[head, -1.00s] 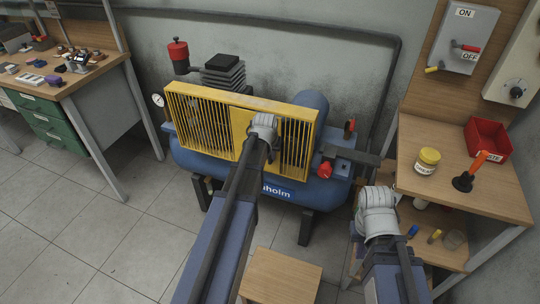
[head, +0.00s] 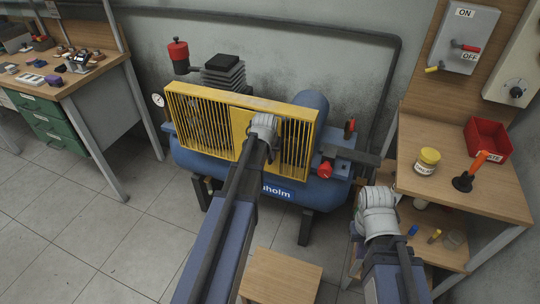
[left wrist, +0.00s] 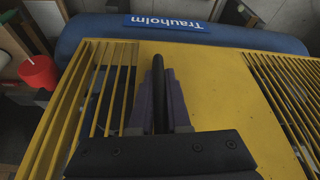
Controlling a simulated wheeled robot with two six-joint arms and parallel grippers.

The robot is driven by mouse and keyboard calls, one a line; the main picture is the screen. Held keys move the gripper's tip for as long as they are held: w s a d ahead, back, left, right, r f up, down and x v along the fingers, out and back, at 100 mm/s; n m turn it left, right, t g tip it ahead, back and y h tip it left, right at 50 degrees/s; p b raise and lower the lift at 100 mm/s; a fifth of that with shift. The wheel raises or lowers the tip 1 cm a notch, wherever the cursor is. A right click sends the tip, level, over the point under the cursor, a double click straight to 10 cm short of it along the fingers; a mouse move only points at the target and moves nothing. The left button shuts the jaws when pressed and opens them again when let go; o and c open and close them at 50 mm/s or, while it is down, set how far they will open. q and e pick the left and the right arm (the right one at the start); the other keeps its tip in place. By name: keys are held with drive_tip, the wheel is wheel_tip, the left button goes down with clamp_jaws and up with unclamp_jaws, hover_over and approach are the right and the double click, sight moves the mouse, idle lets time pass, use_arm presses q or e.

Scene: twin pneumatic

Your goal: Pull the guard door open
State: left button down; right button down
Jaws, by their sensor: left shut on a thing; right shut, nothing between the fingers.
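The guard door is the yellow slatted panel (head: 210,112) across the front of the blue compressor; its solid yellow middle fills much of the left wrist view (left wrist: 215,90). It looks upright, and I see no clear gap at its edges. My left gripper (left wrist: 160,105) is shut on a dark bar handle (left wrist: 158,75) in front of the solid part. In the head view my left wrist largely hides this grip. My right gripper (head: 385,172) is shut and empty, right of the compressor and away from the door; its fingers are hard to make out.
The blue tank (head: 235,178) lies behind and below the guard. A wooden bench (head: 465,195) with a yellow-lidded jar (head: 427,160) and a red bin (head: 488,138) stands at right. A wooden stool top (head: 282,278) is low in front. Floor at left is clear.

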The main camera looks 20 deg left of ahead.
use_arm(q)
drive_tip(key=shift+s+m, duration=0.3)
drive_tip(key=shift+s, duration=0.25)
drive_tip(key=s+a+m+g+h, duration=0.1)
drive_tip(key=s+a+m+h, duration=0.3)
drive_tip(key=s+a+m, duration=0.8)
drive_tip(key=shift+s+a+g+h, duration=0.3)
drive_tip(key=shift+s+a, duration=0.55)
drive_tip(key=shift+a, duration=1.6)
drive_tip(key=c, duration=1.2)
unclamp_jaws()
drive_tip(key=shift+s+a, duration=0.1)
drive_tip(key=shift+o, duration=0.2)
